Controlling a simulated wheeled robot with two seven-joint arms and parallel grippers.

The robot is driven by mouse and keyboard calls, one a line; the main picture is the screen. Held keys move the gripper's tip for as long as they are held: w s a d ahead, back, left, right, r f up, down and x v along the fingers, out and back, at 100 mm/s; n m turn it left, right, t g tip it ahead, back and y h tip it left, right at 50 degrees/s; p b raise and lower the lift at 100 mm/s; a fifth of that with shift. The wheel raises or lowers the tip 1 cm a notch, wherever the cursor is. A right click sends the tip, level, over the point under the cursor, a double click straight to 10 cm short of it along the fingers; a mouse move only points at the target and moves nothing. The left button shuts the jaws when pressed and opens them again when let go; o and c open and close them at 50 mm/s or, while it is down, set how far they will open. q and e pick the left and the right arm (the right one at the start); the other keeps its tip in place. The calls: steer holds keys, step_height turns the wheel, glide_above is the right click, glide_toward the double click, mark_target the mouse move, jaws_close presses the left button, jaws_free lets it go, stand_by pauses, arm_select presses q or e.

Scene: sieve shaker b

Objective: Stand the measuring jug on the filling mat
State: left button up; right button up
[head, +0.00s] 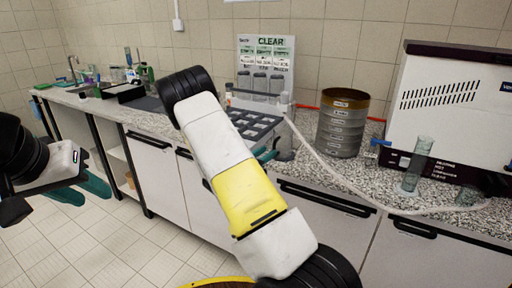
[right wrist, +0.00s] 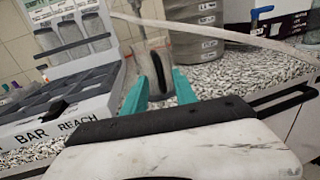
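In the right wrist view, a clear grey vessel with a dark upright handle, which looks like the measuring jug (right wrist: 156,72), stands on the speckled counter. The teal fingers of my right gripper (right wrist: 159,82) are apart, one on each side of its handle; I see no firm contact. In the head view my right gripper (head: 266,155) is mostly hidden behind my own arm, beside the counter's front edge. My left gripper (head: 82,190) is open and empty at the far left, over the floor. I cannot make out the filling mat for certain.
A grey bin rack (head: 245,122) is left of the jug. A sieve stack (head: 342,122) stands behind right. A pale hose (head: 335,172) crosses the counter. A clear cylinder (head: 417,165) stands before the white machine (head: 450,100). A flat dark item (head: 150,103) lies further left.

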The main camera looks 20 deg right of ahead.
steer(key=v, duration=0.6)
steer(key=s+d+r+m+g+y, duration=0.1)
steer(key=s+r+m+g+y, duration=0.3)
steer(key=s+m, duration=0.4)
steer(key=s+d+r+m+g+y, duration=0.1)
steer(key=s+r+m+g+y, duration=0.2)
steer(key=s+m+g, duration=0.5)
steer(key=s+a+r+m+t+y, duration=0.7)
steer(key=s+a+r+t+y, duration=0.2)
steer(key=s+a, duration=0.5)
step_height(320, 180, up, 4)
steer(key=shift+a+f+y, duration=0.2)
steer(key=shift+a+y, duration=0.8)
steer(key=shift+a, duration=0.05)
